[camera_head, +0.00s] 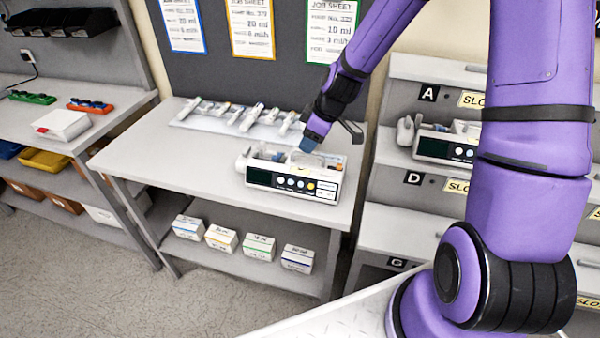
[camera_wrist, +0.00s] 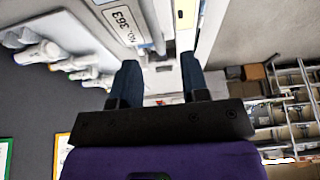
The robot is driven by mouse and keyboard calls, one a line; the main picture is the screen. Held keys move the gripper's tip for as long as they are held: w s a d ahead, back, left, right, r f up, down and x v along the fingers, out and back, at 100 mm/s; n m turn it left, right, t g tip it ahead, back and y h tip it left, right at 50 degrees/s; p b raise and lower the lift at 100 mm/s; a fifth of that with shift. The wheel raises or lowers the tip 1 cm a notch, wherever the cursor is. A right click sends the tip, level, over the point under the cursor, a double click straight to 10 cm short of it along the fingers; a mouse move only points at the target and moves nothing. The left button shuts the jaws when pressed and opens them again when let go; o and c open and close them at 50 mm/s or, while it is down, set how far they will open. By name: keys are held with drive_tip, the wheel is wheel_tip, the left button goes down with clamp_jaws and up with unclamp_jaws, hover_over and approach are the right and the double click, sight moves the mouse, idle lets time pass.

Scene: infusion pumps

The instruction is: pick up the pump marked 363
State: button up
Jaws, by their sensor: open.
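The pump marked 363 (camera_head: 262,179) is a white box with a dark screen and round buttons on its front. It sits upright on the grey table (camera_head: 190,160). In the wrist view its label reading NO. 363 (camera_wrist: 126,20) shows at the top, with only part of its body in frame. My gripper (camera_head: 309,143) is at the pump's top, toward its back right. In the wrist view my gripper (camera_wrist: 158,66) has its two dark blue fingers apart, with nothing held between them. I cannot tell whether a finger touches the pump.
Several syringes (camera_head: 232,116) lie on a pale tray behind the pump. Another pump (camera_head: 432,151) sits on the rack at right, below label A. Small boxes (camera_head: 221,237) stand on the shelf below the table. The table's left part is clear.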

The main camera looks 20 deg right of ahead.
sight(302, 154)
drive_tip(key=shift+x, duration=3)
drive_tip(key=shift+d, duration=0.15)
clamp_jaws()
